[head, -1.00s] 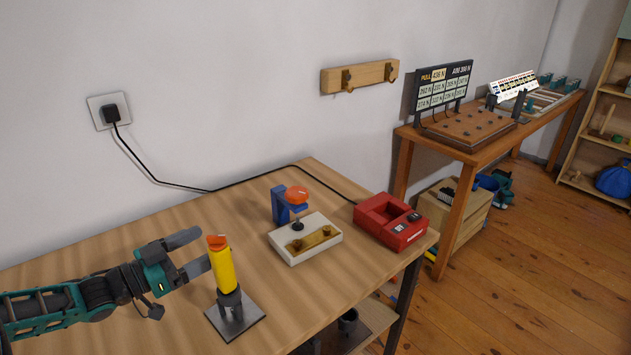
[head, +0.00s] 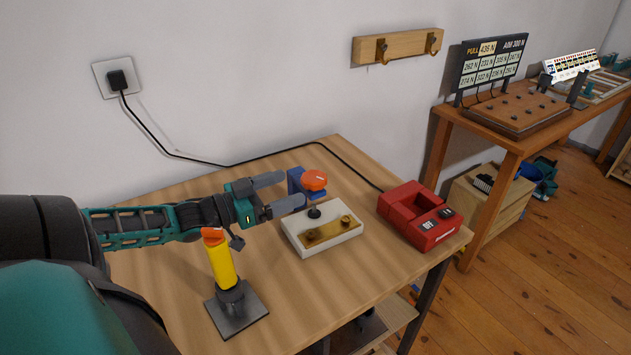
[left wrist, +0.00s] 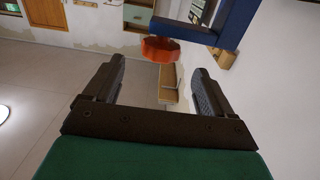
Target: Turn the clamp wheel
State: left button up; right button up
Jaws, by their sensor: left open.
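The clamp wheel (head: 314,180) is an orange knob on top of a blue clamp (head: 294,184). The clamp stands at a white block (head: 343,238) with a brass-coloured plate, and its dark foot is over the plate. My left gripper (head: 280,194) is open and empty, just left of the clamp, with its fingers pointing toward it. In the left wrist view the orange wheel (left wrist: 160,49) shows ahead of the open fingers, near the middle, with the blue clamp (left wrist: 205,32) to its right. The wheel looks apart from both fingers. My right gripper is not in view.
A yellow tool with an orange top (head: 221,262) stands upright on a dark metal base (head: 245,318), in front of my left forearm. A red charger-like box (head: 408,212) sits right of the white block. A black cable runs behind along the wall.

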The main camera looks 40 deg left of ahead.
aim_at(303, 182)
pick_arm(q)
jog(key=shift+b+x, duration=1)
jog(key=shift+x, duration=3)
jog(key=shift+c, duration=0.4)
jog(key=c, duration=0.9)
jog(key=shift+f, duration=0.1)
